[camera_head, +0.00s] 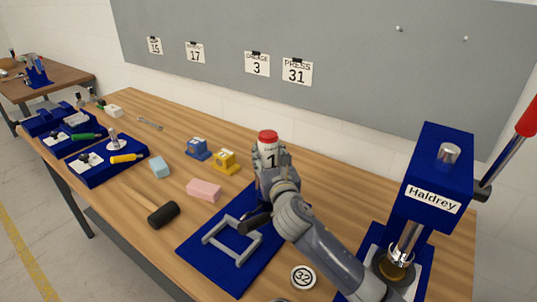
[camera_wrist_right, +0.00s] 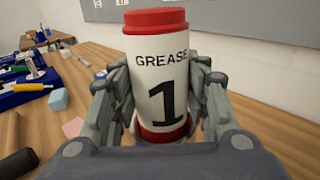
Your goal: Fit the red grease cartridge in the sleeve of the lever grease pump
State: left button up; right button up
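The grease cartridge (camera_head: 268,147) is a white cylinder with a red cap, a red lower band and a label reading "GREASE 1". It stands upright between the fingers of my right gripper (camera_head: 270,160), near the middle of the bench. In the wrist view the fingers press against both sides of the cartridge (camera_wrist_right: 160,85); whether its base touches the bench is hidden. A blue machine marked "Haldrey" (camera_head: 436,165) with a red-handled lever (camera_head: 527,117) stands at the right. I cannot tell for certain which thing is the grease pump or its sleeve. My left gripper is not in view.
A blue mat (camera_head: 205,258) with a grey frame (camera_head: 236,251) lies in front of my right arm. A black mallet (camera_head: 163,214), pink block (camera_head: 204,189), yellow block (camera_head: 225,162) and blue block (camera_head: 198,149) lie left of it. Blue stations (camera_head: 105,170) with coloured handles fill the far left.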

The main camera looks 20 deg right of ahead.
jog(key=o, duration=0.4)
jog(key=shift+r, duration=0.15)
jog(key=shift+f, duration=0.2)
jog(key=s, duration=0.8)
jog(key=s+a, duration=0.1)
jog(key=s, duration=0.3)
jog(key=shift+r, duration=0.15)
